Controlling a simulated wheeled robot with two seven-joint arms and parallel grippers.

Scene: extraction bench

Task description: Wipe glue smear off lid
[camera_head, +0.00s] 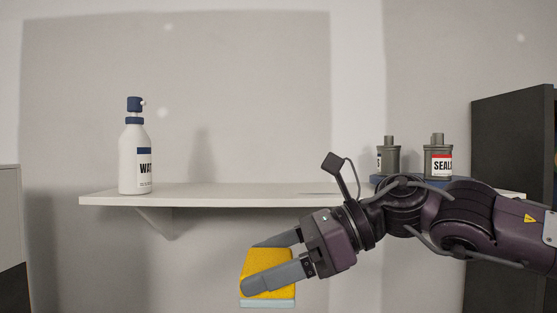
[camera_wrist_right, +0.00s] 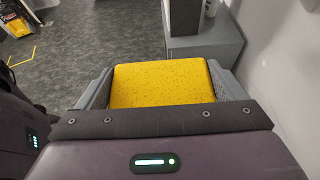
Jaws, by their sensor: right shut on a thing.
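My right gripper (camera_head: 271,270) is shut on a yellow sponge (camera_head: 270,259) with a pale grey-blue layer along its lower edge. It holds the sponge in front of and below the wall shelf. In the right wrist view the sponge (camera_wrist_right: 161,84) sits between the two fingers of the gripper (camera_wrist_right: 164,90). No lid and no glue smear can be made out in either view. My left gripper is not in view.
A white shelf (camera_head: 240,195) runs along the wall. Two grey bottles, one labelled SEAL (camera_head: 438,162), stand on a blue tray (camera_head: 376,181) at right, partly behind my arm. A dark cabinet (camera_head: 515,130) stands far right.

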